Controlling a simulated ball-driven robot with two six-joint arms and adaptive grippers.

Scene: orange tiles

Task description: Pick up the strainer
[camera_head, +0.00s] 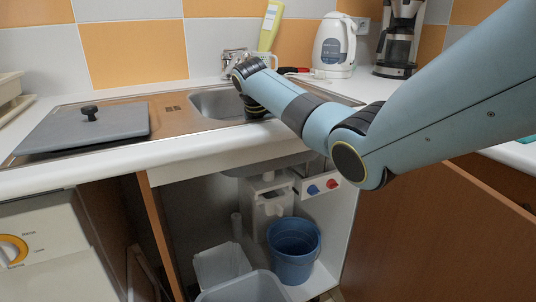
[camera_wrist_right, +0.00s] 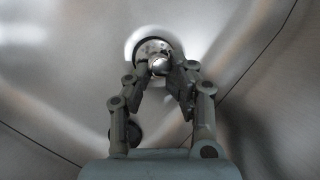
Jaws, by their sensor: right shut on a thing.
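The strainer (camera_wrist_right: 152,47) is a small round metal piece with a shiny knob (camera_wrist_right: 159,66), at the drain of the sink in the right wrist view. My right gripper (camera_wrist_right: 164,72) reaches down into the sink basin, its two fingers on either side of the knob and shut on it. I cannot tell whether the strainer is lifted off the drain. In the head view my right gripper (camera_head: 256,108) is a dark shape at the basin, mostly hidden by my arm, and the strainer is hidden. My left gripper is in neither view.
A grey board with a black knob (camera_head: 84,127) covers the left of the sink top. A tap (camera_head: 232,57), a yellow-green bottle (camera_head: 270,25), a white kettle (camera_head: 334,45) and a coffee maker (camera_head: 399,40) stand behind. Below, the open cupboard holds a blue bucket (camera_head: 293,252).

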